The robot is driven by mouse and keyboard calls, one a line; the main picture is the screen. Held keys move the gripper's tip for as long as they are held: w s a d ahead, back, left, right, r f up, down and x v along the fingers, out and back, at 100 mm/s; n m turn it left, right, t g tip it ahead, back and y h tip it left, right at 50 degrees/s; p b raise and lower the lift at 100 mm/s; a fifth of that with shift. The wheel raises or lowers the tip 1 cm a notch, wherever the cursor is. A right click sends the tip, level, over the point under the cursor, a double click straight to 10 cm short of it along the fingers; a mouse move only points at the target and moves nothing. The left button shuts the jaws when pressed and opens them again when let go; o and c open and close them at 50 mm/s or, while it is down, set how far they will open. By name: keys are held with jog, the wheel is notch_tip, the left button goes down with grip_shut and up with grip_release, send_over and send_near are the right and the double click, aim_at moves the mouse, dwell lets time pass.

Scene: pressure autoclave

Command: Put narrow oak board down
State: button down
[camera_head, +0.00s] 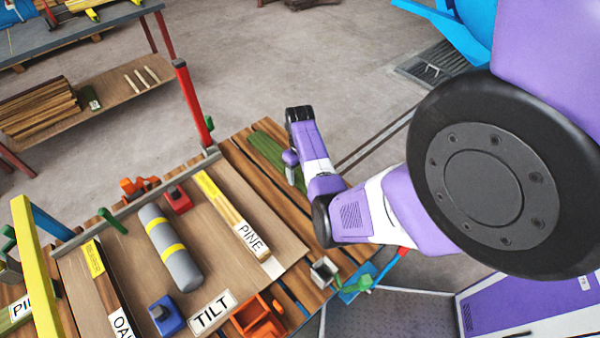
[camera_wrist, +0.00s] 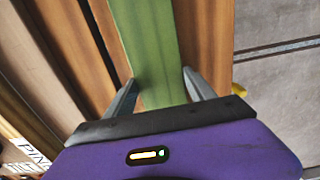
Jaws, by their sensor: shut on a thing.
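A narrow green board (camera_head: 268,148) lies along the far right part of the slatted wooden bench top, or just above it; I cannot tell whether it touches. No label shows on it. My gripper (camera_head: 291,163) is at its near part, pointing down. In the wrist view, the green board (camera_wrist: 150,50) runs between the two fingers of my gripper (camera_wrist: 160,95), which is shut on it. Its near end is hidden by the gripper body. A board whose partly cut-off label begins "OA" (camera_head: 106,285) lies on the tilt panel at the left.
A brown panel (camera_head: 215,235) marked "TILT" holds a grey cylinder (camera_head: 170,250) with yellow bands and a board labelled "PINE" (camera_head: 232,215). A red post (camera_head: 193,105) rises at the bench's far side. Floor is open beyond the bench.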

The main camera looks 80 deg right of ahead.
jog(key=shift+c, duration=1.6)
grip_release()
jog(key=shift+f, duration=0.15)
